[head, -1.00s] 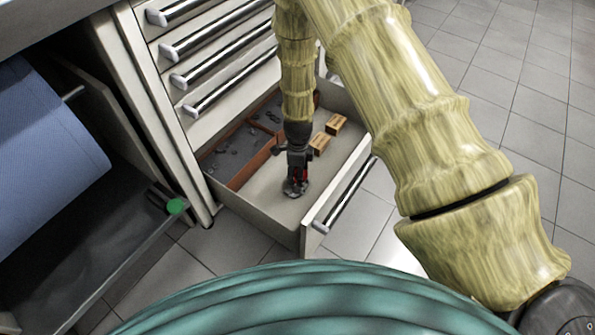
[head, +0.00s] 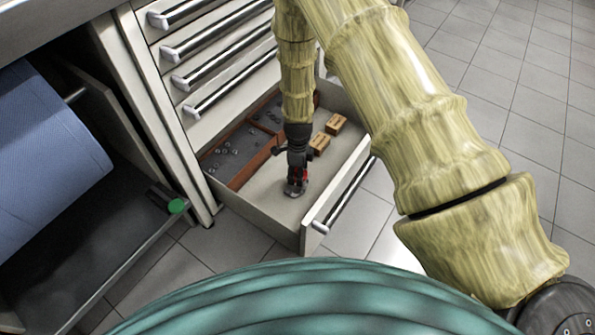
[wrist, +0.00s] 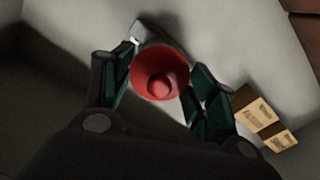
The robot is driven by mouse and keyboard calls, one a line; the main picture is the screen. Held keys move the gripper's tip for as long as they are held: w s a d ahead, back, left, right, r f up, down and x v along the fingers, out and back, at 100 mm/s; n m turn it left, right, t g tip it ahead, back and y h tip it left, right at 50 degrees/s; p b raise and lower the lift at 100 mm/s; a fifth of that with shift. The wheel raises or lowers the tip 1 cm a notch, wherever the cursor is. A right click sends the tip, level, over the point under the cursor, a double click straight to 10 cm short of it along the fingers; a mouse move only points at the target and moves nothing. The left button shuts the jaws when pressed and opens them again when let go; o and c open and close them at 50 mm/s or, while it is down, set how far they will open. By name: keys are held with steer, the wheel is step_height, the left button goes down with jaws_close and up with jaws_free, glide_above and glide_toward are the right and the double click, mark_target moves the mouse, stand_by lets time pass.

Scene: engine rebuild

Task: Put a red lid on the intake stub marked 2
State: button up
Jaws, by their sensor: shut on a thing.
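My gripper (head: 296,188) is down inside the open bottom drawer, low over its bare floor. In the wrist view my gripper (wrist: 160,88) is shut on a red lid (wrist: 160,74), a round cap with a raised knob in its middle, held between the two dark fingers. Only a little red shows at the gripper in the head view. I cannot tell whether the lid still touches the drawer floor. The intake stub marked 2 is not in view.
The drawer (head: 283,228) has walls close around my gripper. Small tan boxes (head: 336,123) stand behind it, also in the wrist view (wrist: 255,114). Brown-edged compartments (head: 228,157) with small parts lie at left. A blue roll (head: 50,150) is at far left.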

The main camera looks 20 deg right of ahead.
steer(key=shift+f, duration=0.15)
stand_by(0.3)
steer(key=o, duration=0.9)
steer(key=shift+c, duration=0.2)
steer(key=shift+p, duration=0.4)
steer(key=shift+r+p, duration=3.35)
steer(key=shift+r, duration=0.45)
